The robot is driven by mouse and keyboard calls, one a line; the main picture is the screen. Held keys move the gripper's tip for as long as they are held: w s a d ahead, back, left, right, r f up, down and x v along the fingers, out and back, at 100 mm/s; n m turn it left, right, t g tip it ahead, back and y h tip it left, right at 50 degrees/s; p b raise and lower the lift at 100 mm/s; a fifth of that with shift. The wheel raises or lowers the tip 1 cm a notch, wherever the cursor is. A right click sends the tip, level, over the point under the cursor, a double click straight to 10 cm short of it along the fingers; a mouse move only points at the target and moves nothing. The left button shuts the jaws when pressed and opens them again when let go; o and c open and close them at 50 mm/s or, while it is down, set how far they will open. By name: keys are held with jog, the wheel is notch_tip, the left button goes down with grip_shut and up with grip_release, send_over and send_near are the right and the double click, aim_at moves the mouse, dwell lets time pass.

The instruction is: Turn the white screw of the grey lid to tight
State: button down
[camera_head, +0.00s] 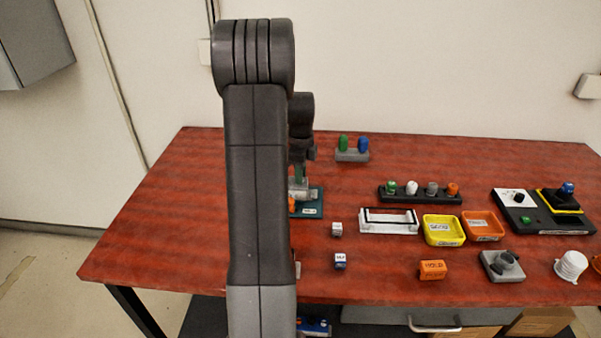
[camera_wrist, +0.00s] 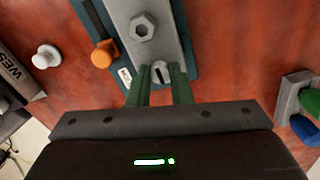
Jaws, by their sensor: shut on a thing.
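The grey lid (camera_wrist: 161,45) lies on a teal base (camera_wrist: 196,75) in the wrist view and has a hex nut (camera_wrist: 142,27) on it. The white screw (camera_wrist: 161,72) sits at the lid's near end, a small pale round head with a dark slot. My gripper (camera_wrist: 160,78) has its green fingers on either side of the screw head and is shut on it. In the head view my arm hides much of this spot; part of the lid (camera_head: 303,188) and the teal base (camera_head: 313,204) show beside it.
An orange knob (camera_wrist: 103,54) stands close to the base and a white knob (camera_wrist: 45,57) lies farther left. A grey stand (camera_head: 352,156) holds a green and a blue peg behind. Two small cubes, trays and a row of coloured knobs (camera_head: 420,194) stand to the right.

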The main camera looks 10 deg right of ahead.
jog(key=shift+m, duration=0.3)
jog(key=c, duration=1.3)
grip_release()
notch_tip(320, 180, up, 14)
jog(key=shift+f, duration=0.1)
notch_tip(320, 180, down, 14)
jog(key=shift+r, duration=0.1)
